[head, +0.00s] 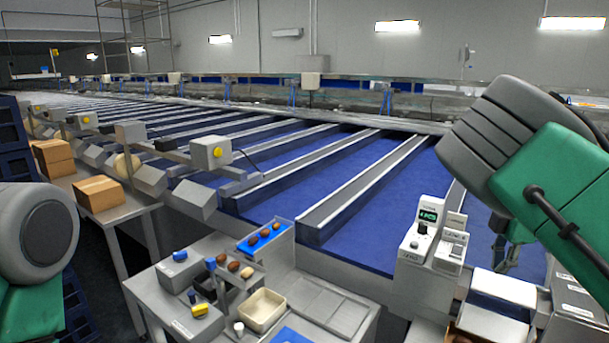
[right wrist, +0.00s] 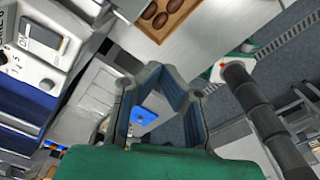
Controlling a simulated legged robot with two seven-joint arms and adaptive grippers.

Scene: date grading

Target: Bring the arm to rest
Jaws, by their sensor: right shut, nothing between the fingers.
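My right arm comes in from the right of the head view, with a large grey and green link in front. Its gripper (head: 507,260) hangs small and partly hidden below that link, near the right-hand machine. In the right wrist view the dark fingers of the gripper (right wrist: 170,72) are shut with nothing held. My left arm shows only as a grey and green link at the left edge of the head view; its gripper is out of sight.
A steel bench (head: 318,301) holds dates, a cream tray (head: 262,309) and a blue tray (head: 265,238). A control unit with a green display (head: 427,217) stands beside my right gripper. A wooden tray of dates (right wrist: 168,16) shows in the right wrist view. Blue conveyor lanes (head: 375,205) stretch behind.

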